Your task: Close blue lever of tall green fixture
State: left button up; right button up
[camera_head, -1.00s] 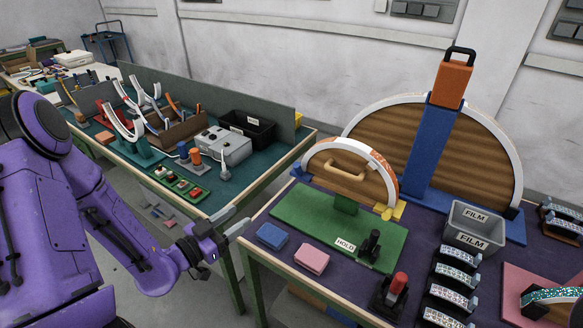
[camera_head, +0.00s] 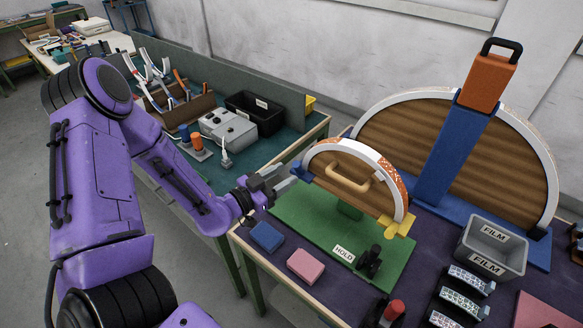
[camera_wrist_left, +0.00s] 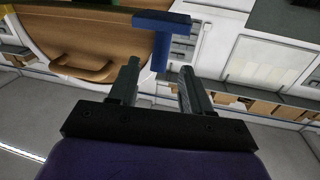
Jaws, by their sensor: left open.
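The green fixture (camera_head: 300,221) stands on the near table, with a wooden half-disc (camera_head: 345,182) rimmed in white and orange raised on it. Its blue lever (camera_head: 303,172) is at the left end of the half-disc, and a yellow lever (camera_head: 401,226) is at the right end. My left gripper (camera_head: 289,178) is open and empty, just left of the blue lever. In the left wrist view the blue lever (camera_wrist_left: 161,40) shows as a T-shape, its stem lined up with the gap between the two open fingers (camera_wrist_left: 158,72). I cannot tell whether they touch. My right gripper is out of view.
A larger half-disc on a blue fixture (camera_head: 437,150) stands behind. Another bench (camera_head: 290,136) is at the left.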

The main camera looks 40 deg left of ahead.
aim_at(294, 163)
pick_arm(q)
jog(key=x, duration=0.3)
jog(key=shift+d, duration=0.1)
jog(key=shift+w, duration=0.1)
grip_shut()
jog(key=g+p, duration=0.1)
jog(key=p, duration=0.2)
jog(key=w+r+g+p, duration=0.1)
jog(key=g+p, duration=0.1)
jog(key=p, duration=0.1)
jog(key=r+g+p, duration=0.1)
jog(key=p, duration=0.2)
jog(key=shift+w+n+y, duration=0.3)
jog(key=shift+w, duration=0.05)
jog(key=shift+w+f+g, duration=0.1)
jog(key=shift+f+g, duration=0.2)
jog(key=shift+g, duration=0.2)
grip_release()
